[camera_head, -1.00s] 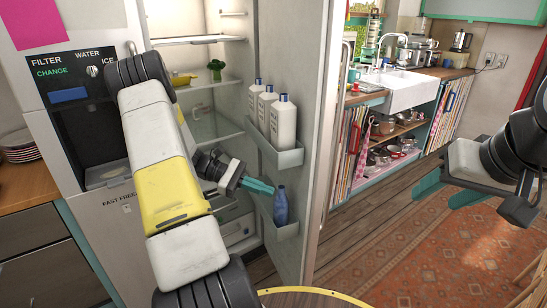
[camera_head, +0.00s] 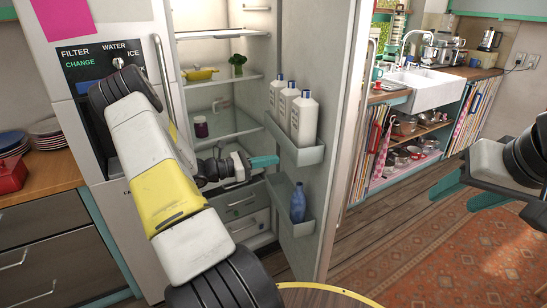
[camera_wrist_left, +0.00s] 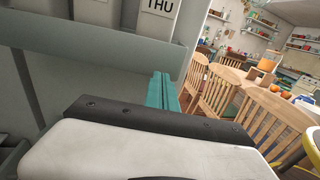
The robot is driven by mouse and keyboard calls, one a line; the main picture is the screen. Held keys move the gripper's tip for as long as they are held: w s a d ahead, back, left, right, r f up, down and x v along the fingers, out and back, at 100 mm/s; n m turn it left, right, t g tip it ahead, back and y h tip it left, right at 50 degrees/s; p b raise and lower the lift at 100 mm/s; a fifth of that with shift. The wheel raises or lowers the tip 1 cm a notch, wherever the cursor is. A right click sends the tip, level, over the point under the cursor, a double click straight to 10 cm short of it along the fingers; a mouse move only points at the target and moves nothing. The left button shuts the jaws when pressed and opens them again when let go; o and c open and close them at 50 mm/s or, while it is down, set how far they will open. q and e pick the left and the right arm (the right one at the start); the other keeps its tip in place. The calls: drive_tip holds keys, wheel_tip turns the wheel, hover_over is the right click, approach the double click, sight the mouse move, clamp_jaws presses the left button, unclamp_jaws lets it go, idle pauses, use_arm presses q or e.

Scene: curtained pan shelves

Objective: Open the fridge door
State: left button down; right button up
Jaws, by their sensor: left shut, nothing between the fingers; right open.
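The fridge (camera_head: 172,95) stands at the left with its right door (camera_head: 340,120) swung open, showing lit shelves inside. The door's inner side carries two bins, the upper one with white bottles (camera_head: 304,118) and the lower one with a blue bottle (camera_head: 298,203). My left gripper (camera_head: 265,161) is shut and empty, inside the opening beside the door's inner face, near the upper bin. In the left wrist view its teal fingers (camera_wrist_left: 162,90) are together beside the grey door bin. My right gripper (camera_head: 452,195) is open and empty at the right, away from the fridge.
Inside the fridge are a yellow dish (camera_head: 201,74), broccoli (camera_head: 238,64) and a dark jar (camera_head: 200,127). The wooden floor and rug (camera_head: 430,240) are clear to the right. Chairs (camera_wrist_left: 215,90) show in the left wrist view.

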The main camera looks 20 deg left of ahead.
sight(292, 157)
use_arm(q)
drive_tip(key=shift+x, duration=2.25)
drive_tip(key=shift+d, duration=0.1)
drive_tip(key=shift+w+d, duration=0.15)
drive_tip(key=shift+d, duration=0.35)
drive_tip(key=w+d, duration=0.1)
drive_tip(key=d, duration=0.1)
drive_tip(key=w+d, duration=0.1)
drive_tip(key=d, duration=0.2)
drive_tip(key=w+d, duration=0.1)
drive_tip(key=d, duration=0.2)
drive_tip(key=shift+w, duration=0.25)
drive_tip(key=x, duration=1.2)
